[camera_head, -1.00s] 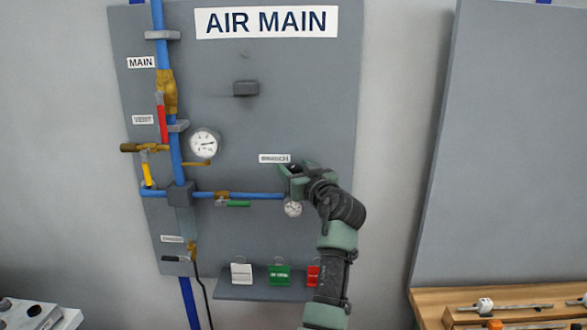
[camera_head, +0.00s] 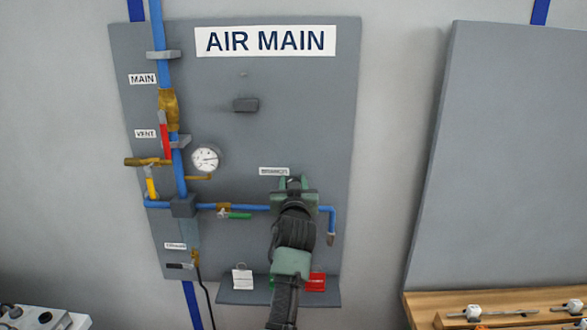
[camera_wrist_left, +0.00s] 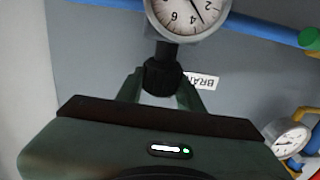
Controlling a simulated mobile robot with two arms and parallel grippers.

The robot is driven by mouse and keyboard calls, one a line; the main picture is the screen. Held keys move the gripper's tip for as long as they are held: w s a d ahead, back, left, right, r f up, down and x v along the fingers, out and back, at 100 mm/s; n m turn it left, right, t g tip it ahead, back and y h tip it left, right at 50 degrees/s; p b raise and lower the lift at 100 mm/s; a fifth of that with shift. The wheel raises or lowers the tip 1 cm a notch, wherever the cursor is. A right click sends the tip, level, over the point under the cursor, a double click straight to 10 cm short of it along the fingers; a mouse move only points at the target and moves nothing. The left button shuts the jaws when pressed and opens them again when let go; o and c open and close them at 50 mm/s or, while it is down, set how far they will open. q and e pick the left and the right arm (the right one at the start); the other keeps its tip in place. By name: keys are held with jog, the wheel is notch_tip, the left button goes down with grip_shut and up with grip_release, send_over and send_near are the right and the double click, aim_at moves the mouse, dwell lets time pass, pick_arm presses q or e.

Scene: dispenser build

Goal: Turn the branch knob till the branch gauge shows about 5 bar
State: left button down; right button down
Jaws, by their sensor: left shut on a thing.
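The black ribbed branch knob (camera_wrist_left: 163,76) is between the fingers of my left gripper (camera_wrist_left: 160,92) in the left wrist view, and the gripper is shut on it. In the head view my left gripper (camera_head: 294,186) is just below the BRANCH label (camera_head: 274,171) and hides the knob and the branch gauge. The branch gauge (camera_wrist_left: 186,12) is upside down and cut off at the top of the left wrist view. Its dark needle seems to point between 2 and 4, near 3. My right gripper is not in view.
The larger main gauge (camera_head: 206,158) is left of my gripper. A green-handled valve (camera_head: 235,215) sits on the blue pipe (camera_head: 252,208). White (camera_head: 242,279) and red (camera_head: 316,282) tags hang near the lower shelf (camera_head: 245,297). The upper right of the panel is mostly clear.

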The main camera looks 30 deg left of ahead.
pick_arm(q)
jog(key=m+h+p, duration=0.1)
jog(key=r+t+h+p, duration=0.1)
jog(key=shift+a+m+h, duration=0.25)
jog(key=shift+m+h, duration=0.05)
jog(key=shift+m, duration=0.1)
jog(key=m+h, duration=0.1)
jog(key=t+h, duration=0.1)
jog(key=shift+f+m+h+p, duration=0.3)
jog(key=shift+m+p, duration=0.1)
jog(key=shift+f+m+t+h, duration=0.15)
jog(key=shift+m+t+h, duration=0.45)
jog(key=shift+h, duration=0.4)
jog(key=shift+m+h+b, duration=0.6)
jog(key=shift+h+b, duration=0.05)
jog(key=shift+h, duration=0.15)
jog(key=shift+m+h+b, duration=0.6)
jog(key=shift+h, duration=0.5)
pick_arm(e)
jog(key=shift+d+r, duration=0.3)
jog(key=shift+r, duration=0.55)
pick_arm(q)
jog(key=shift+d+h, duration=0.1)
jog(key=shift+h, duration=0.2)
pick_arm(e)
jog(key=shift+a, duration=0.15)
